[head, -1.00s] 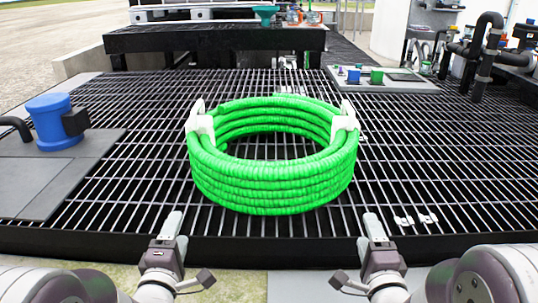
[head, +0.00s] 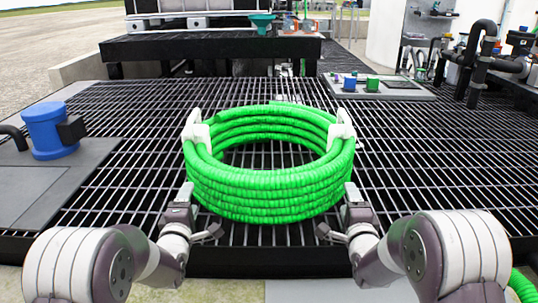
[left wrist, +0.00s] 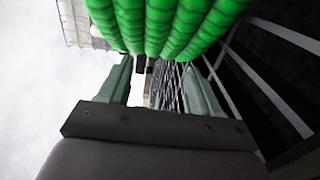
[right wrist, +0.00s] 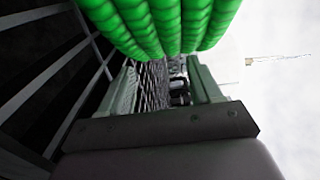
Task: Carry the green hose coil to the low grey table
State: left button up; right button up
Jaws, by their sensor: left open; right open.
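The green hose coil (head: 270,196) lies on the black grating (head: 420,170), with white handle-like clips (head: 195,128) at its left and right sides. My left gripper (head: 183,196) is open at the coil's lower left side. My right gripper (head: 352,196) is open at its lower right side. The coil (left wrist: 165,22) fills the top of the left wrist view, between and beyond the open fingers. The right wrist view shows the coil (right wrist: 165,22) in the same way. I cannot tell whether the fingers touch it. I cannot clearly identify the low grey table.
A blue cylindrical unit (head: 50,130) stands on a grey plate at the left. A raised black platform (head: 215,47) stands behind the coil. A grey panel with small coloured blocks (head: 385,88) and black pipes (head: 480,65) are at the back right.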

pick_arm(q)
jog(key=shift+s+d, duration=0.15)
jog(key=shift+d, duration=0.45)
pick_arm(e)
jog(key=shift+s+a+r, duration=0.1)
jog(key=shift+s+a, duration=0.05)
jog(key=shift+a, duration=0.5)
